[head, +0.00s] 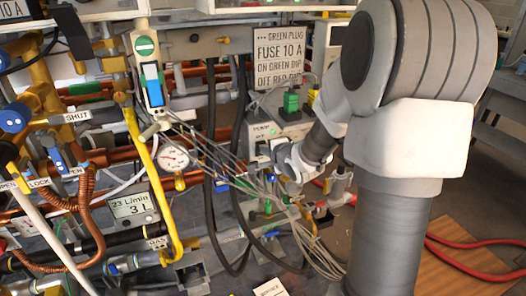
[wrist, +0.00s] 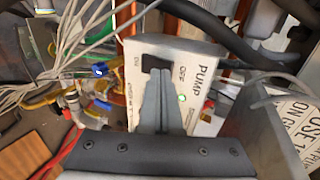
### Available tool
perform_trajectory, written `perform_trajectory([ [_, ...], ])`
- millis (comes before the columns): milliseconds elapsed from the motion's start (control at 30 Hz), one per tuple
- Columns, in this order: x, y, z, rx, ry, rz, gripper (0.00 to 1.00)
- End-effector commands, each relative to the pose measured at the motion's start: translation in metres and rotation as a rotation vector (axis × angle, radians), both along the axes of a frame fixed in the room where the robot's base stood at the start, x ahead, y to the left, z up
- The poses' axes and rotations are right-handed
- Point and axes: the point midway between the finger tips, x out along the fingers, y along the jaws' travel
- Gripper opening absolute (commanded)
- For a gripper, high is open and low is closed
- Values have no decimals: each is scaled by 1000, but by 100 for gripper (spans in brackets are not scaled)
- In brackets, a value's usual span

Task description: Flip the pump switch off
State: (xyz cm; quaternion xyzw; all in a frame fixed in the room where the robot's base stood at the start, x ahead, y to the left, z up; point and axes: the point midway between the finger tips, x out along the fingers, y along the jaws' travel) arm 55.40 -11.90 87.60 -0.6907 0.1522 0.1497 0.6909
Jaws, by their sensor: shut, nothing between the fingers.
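The white pump box (wrist: 190,50), marked PUMP, OFF and ON, fills the middle of the wrist view. Its black rocker switch (wrist: 147,60) lies at the tips of my gripper, partly hidden by them. A small green light (wrist: 182,97) glows on the box. My gripper (wrist: 157,73) is shut and empty, its fingertips over or against the switch; I cannot tell whether they touch. In the head view the pump box (head: 263,131) is beside my wrist, and my arm hides part of it, including the switch.
Thin grey cables (wrist: 85,35) hang close to my gripper, and a thick black hose (wrist: 210,22) runs behind the box. A pressure gauge (head: 174,158) and yellow pipe are to the left. A fuse sign (head: 279,57) is above.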

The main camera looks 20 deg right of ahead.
Motion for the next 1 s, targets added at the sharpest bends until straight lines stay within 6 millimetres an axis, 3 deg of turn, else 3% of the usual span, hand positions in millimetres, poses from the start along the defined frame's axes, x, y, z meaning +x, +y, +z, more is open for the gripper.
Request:
perform_trajectory([
  [200, 11, 0, 2, 1, -1, 0, 0],
  [800, 17, 0, 11, 2, 50, -1, 0],
  [1000, 16, 0, 4, 1, 45, -1, 0],
])
